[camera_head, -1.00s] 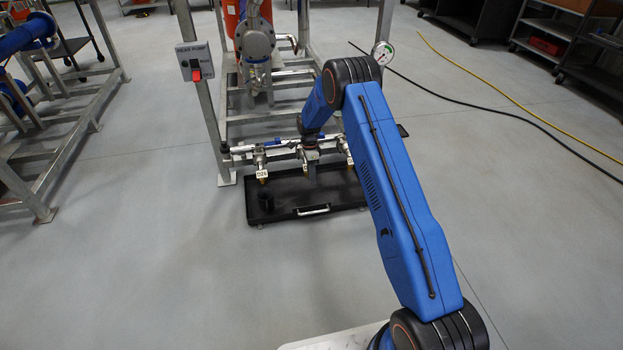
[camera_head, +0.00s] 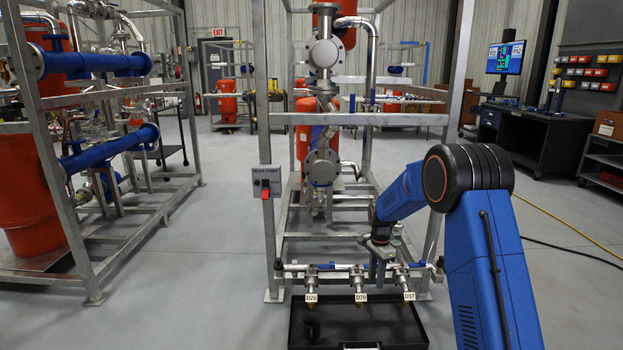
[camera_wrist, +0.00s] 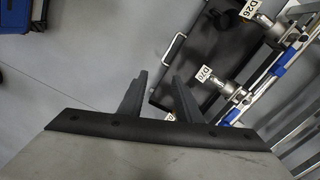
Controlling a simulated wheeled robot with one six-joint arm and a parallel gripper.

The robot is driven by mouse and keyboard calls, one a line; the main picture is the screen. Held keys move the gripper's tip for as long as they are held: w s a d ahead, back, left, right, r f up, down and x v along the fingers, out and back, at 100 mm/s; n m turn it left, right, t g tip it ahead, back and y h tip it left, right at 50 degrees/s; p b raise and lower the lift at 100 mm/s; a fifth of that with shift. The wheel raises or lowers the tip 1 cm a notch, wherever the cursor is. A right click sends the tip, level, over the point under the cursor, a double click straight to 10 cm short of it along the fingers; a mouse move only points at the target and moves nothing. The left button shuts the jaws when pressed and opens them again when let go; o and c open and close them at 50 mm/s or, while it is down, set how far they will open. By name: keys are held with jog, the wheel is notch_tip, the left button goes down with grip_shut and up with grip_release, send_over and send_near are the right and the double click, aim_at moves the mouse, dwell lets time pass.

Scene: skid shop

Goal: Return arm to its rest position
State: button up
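My blue arm reaches in from the right in the head view. My gripper (camera_head: 378,265) is in front of the pipe manifold, above the black drip tray. In the wrist view its two dark fingers (camera_wrist: 158,95) stand apart with nothing between them. Three tagged valves hang from the manifold: D26 (camera_head: 311,281), D70 (camera_head: 359,281) and D37 (camera_head: 402,278). The wrist view shows the D26 (camera_wrist: 262,15) and D70 (camera_wrist: 218,82) valves to the right of the fingers. The gripper appears apart from them.
The black tray (camera_head: 330,340) lies on the floor under the valves and holds a dark cup (camera_head: 311,325). A metal skid frame (camera_head: 262,130) stands behind, with a pump switch box (camera_head: 266,182). Another skid (camera_head: 45,140) is left. Open floor (camera_head: 200,260) lies between.

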jog(key=s+d+r+n+t, duration=0.3)
jog(key=s+r+n, duration=0.4)
jog(key=s+r, duration=1.65)
jog(key=s+d+n+t, duration=0.2)
jog(key=s+n, duration=0.4)
jog(key=s, duration=2.2)
jog(key=shift+s+r+n+t, duration=0.2)
jog(key=shift+r+n+t, duration=0.1)
jog(key=shift+r+n, duration=0.1)
jog(key=shift+d, duration=0.1)
